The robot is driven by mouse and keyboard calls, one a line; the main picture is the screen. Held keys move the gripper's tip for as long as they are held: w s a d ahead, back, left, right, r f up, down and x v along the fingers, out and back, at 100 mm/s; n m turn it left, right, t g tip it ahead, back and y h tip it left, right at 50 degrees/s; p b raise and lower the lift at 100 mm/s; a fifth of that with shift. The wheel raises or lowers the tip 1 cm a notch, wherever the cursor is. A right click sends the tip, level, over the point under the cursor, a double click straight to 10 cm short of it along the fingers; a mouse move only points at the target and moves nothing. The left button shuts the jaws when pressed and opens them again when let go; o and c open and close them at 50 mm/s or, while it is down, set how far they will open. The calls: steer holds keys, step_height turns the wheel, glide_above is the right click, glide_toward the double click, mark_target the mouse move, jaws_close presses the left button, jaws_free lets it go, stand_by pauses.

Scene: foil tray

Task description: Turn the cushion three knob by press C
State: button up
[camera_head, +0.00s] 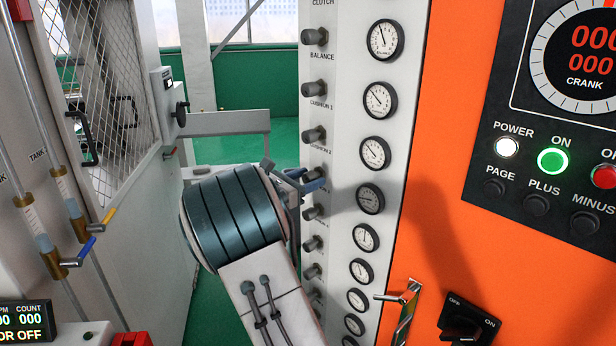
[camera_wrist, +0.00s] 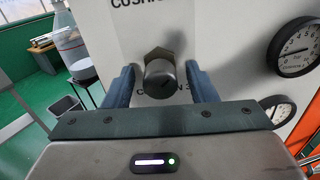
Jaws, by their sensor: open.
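The cushion three knob (camera_wrist: 160,78) is a dark grey cylinder on the pale panel in the wrist view. The label just below it is partly covered and ends in 3. My gripper (camera_wrist: 160,70) is open, with one blue finger on each side of the knob. Gaps show between the fingers and the knob, so I see no grip. In the head view my gripper (camera_head: 309,181) is at the knob column below the CUSHION 2 label and hides this knob. The gauge beside the knob (camera_wrist: 297,48) reads CUSHION 3; its dial also shows in the head view (camera_head: 370,198).
Other knobs stand close above, such as the cushion two knob (camera_head: 313,135), and several more below. An orange cabinet (camera_head: 440,170) with buttons and a crank dial is at right. A mesh guard (camera_head: 95,80) is at left. Green floor lies behind.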

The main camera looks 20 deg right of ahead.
steer(key=shift+d, duration=0.2)
steer(key=c, duration=1)
steer(key=shift+f+b, duration=0.1)
steer(key=shift+b, duration=0.25)
